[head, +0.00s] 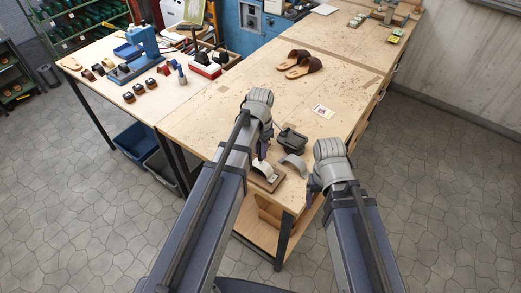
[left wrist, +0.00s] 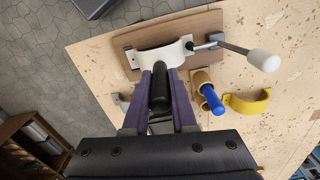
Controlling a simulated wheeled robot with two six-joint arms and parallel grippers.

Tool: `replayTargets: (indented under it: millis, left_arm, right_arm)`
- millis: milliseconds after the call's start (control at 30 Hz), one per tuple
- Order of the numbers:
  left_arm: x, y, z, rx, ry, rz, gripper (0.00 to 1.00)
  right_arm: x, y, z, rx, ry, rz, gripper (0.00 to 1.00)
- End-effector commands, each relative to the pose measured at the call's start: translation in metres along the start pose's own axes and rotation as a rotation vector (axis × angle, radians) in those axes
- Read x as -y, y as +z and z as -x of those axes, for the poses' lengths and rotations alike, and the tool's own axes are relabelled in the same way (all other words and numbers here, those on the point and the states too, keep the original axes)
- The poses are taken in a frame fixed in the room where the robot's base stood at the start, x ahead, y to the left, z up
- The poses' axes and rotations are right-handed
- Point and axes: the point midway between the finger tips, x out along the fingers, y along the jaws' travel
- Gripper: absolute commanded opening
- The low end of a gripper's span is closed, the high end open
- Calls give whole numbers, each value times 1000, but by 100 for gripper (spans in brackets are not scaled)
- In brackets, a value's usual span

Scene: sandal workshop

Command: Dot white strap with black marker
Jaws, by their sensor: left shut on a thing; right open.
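The white strap (left wrist: 155,59) lies curved over a brown wooden board (left wrist: 193,26), beside a clamp with a white handle (left wrist: 263,60). In the head view the white strap (head: 263,169) shows on the board (head: 270,184) near the table's front corner. My left gripper (left wrist: 163,80) is shut on the black marker (left wrist: 160,92), right beside the strap. In the head view my left gripper (head: 262,150) is above the board. My right gripper (head: 312,184) is empty and open, right of the table corner.
A grey arch (head: 293,164) and a dark object (head: 291,138) are close by on the table. The left wrist view shows a yellow arch (left wrist: 248,102) and a blue-handled item (left wrist: 212,98). Brown sandals (head: 299,64) and a card (head: 323,111) lie farther back.

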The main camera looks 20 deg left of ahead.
Motion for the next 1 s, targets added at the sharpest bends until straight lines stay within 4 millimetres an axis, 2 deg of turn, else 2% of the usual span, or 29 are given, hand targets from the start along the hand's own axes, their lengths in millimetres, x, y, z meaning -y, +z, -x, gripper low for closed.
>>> replayTargets:
  millis: [533,1000]
  left_arm:
    - [0,0,1,0,0,0,0]
    - [0,0,44,0,0,0,0]
  right_arm:
    - [0,0,1,0,1,2,79]
    - [-4,3,44,1,0,3,79]
